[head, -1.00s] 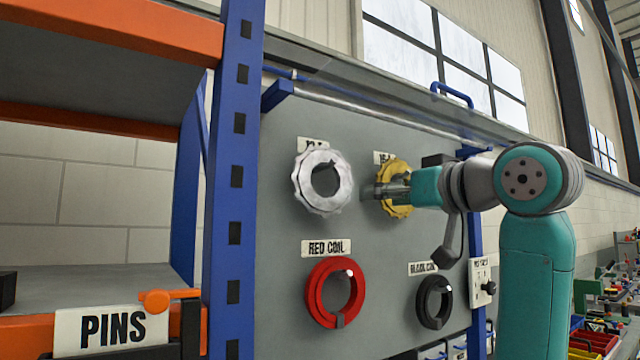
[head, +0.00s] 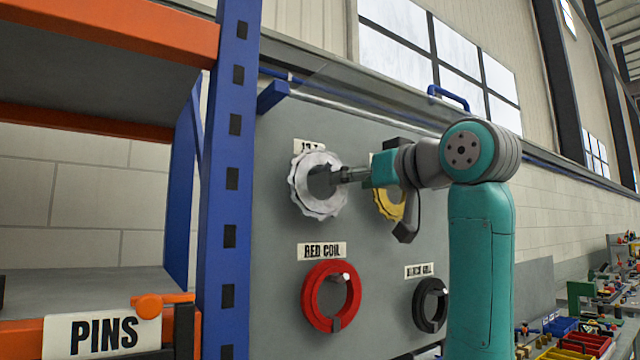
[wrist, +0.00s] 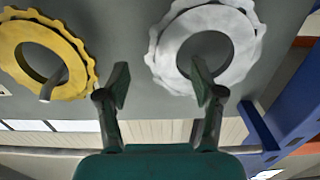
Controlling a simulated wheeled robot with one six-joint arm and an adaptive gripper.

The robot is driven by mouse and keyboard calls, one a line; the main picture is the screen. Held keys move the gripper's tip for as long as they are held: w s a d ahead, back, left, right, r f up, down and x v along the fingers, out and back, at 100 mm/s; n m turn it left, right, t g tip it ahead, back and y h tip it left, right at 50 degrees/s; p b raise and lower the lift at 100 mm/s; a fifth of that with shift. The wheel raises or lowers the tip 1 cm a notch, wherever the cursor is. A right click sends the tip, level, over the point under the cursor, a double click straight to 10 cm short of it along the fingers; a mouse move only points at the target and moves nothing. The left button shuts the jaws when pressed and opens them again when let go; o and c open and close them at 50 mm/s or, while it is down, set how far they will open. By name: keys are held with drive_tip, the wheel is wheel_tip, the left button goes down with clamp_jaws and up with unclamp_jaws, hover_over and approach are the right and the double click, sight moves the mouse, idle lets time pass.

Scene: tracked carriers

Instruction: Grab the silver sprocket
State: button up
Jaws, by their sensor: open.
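The silver sprocket (head: 301,188) is a toothed ring hanging on a peg at the upper left of the grey board in the head view. It also shows at the upper right in the wrist view (wrist: 245,45). My gripper (head: 338,176) is open and empty, at the sprocket's right side in the head view. In the wrist view my gripper (wrist: 161,85) has one finger overlapping the sprocket's ring near its hole and the other over bare board between the two sprockets. I cannot tell whether a finger touches the ring.
A yellow sprocket (head: 387,208) hangs to the right, partly behind my arm. A red coil (head: 316,300) and a black coil (head: 421,305) hang below. A blue rack post (head: 232,200) stands left of the board, beside shelves with a PINS label (head: 103,331).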

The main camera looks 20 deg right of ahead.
sight(342, 195)
drive_tip(key=x, duration=0.3)
drive_tip(key=shift+w+a+f, duration=0.15)
drive_tip(key=shift+w+f, duration=0.05)
drive_tip(key=shift+w, duration=0.1)
drive_tip(key=shift+c, duration=0.3)
drive_tip(key=c, duration=1.2)
clamp_jaws()
drive_tip(key=shift+r, duration=0.1)
